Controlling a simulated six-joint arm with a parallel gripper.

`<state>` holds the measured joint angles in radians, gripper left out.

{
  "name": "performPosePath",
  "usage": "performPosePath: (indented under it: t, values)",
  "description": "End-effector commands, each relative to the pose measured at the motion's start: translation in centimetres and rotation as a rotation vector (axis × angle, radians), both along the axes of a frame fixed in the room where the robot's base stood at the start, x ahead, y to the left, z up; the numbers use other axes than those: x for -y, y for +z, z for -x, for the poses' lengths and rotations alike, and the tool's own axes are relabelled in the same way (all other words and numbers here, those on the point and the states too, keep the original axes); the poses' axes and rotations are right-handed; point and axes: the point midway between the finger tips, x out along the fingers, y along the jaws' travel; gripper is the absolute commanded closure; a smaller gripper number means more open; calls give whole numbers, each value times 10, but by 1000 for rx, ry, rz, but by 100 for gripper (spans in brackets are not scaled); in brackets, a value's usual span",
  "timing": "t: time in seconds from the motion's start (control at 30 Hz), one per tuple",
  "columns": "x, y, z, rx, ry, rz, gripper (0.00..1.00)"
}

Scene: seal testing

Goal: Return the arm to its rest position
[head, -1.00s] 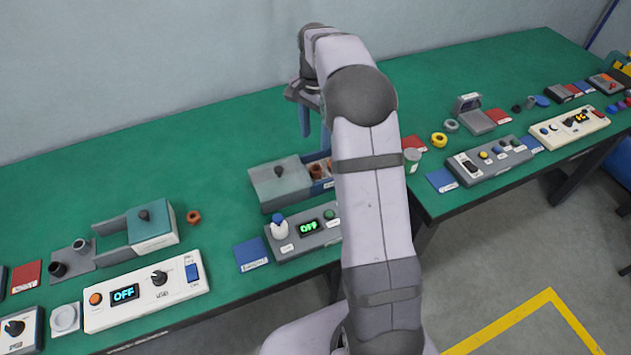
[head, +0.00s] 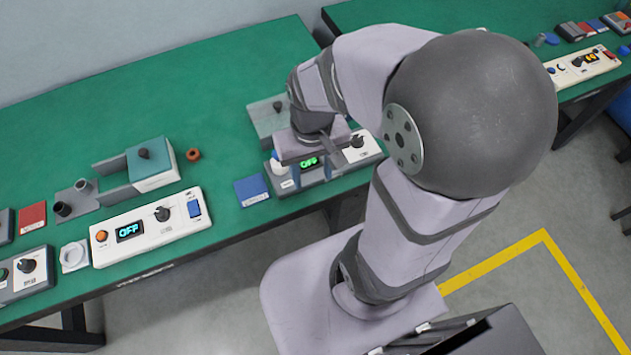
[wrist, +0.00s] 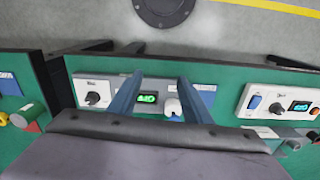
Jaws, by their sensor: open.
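My gripper (head: 312,170) hangs over the grey control box (head: 344,168) in the middle of the bench. The wrist view shows its two blue fingers (wrist: 160,84) spread apart with nothing between them. Past the fingers lies the same control box (wrist: 120,88), with a lit green display and a white knob. My arm is folded, with its large dark elbow raised at the right of the head view, and it hides the right part of the bench. I cannot tell the exact height of the fingertips above the box.
A grey tray (head: 264,115) lies behind the control box and is partly hidden. A blue card (head: 252,190) is left of it. A white control box (head: 150,228) reads OFF. A brown ring (head: 193,154) lies near a teal-topped fixture (head: 150,165). The back left bench is clear.

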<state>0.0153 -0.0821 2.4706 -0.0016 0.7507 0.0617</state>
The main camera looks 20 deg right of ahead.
Motion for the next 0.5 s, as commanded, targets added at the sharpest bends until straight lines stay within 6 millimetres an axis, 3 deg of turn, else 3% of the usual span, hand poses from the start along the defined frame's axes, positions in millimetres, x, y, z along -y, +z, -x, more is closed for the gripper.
performPosePath:
  t: [0.13,0.5]
  values:
    - [-3,-6,20,0,66,0,55]
    - [-4,-8,24,-1,80,0,55]
